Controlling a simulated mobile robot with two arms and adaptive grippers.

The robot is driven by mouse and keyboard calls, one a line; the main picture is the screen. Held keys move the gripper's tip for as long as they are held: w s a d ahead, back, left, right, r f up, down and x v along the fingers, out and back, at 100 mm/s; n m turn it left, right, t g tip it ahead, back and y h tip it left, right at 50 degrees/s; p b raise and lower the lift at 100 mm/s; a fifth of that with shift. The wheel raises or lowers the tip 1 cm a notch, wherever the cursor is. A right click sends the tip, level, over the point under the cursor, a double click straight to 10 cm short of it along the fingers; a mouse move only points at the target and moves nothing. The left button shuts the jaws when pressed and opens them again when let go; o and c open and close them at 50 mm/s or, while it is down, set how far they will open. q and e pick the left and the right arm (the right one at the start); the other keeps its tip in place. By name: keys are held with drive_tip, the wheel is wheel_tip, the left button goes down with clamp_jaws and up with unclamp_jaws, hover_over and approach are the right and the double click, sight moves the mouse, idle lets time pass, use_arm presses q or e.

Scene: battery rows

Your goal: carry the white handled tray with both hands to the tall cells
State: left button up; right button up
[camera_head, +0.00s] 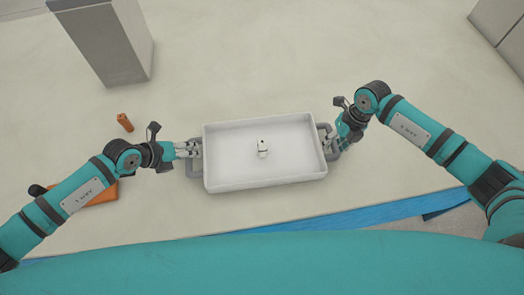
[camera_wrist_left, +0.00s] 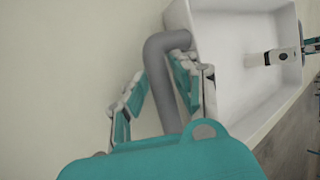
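The white tray (camera_head: 225,180) sits level in front of me, with a grey handle at each short side. My left gripper (camera_head: 190,150) is at the left handle. I cannot tell whether the tray touches the surface.
An orange cylinder (camera_head: 125,122) stands on the pale surface left of the tray. A flat orange thing (camera_head: 102,195) is partly under my left arm. A tall grey block (camera_head: 105,45) stands at the back left, and grey boxes are at the top right. Behind the tray is clear.

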use_arm(q)
drive_tip(key=shift+d, duration=0.1)
drive_tip(key=shift+c, duration=0.4)
use_arm(e)
drive_tip(key=shift+f, duration=0.1)
drive_tip(key=shift+c, duration=0.4)
use_arm(q)
clamp_jaws()
use_arm(e)
drive_tip(key=c, duration=0.5)
clamp_jaws()
use_arm(q)
drive_tip(key=shift+w, duration=0.1)
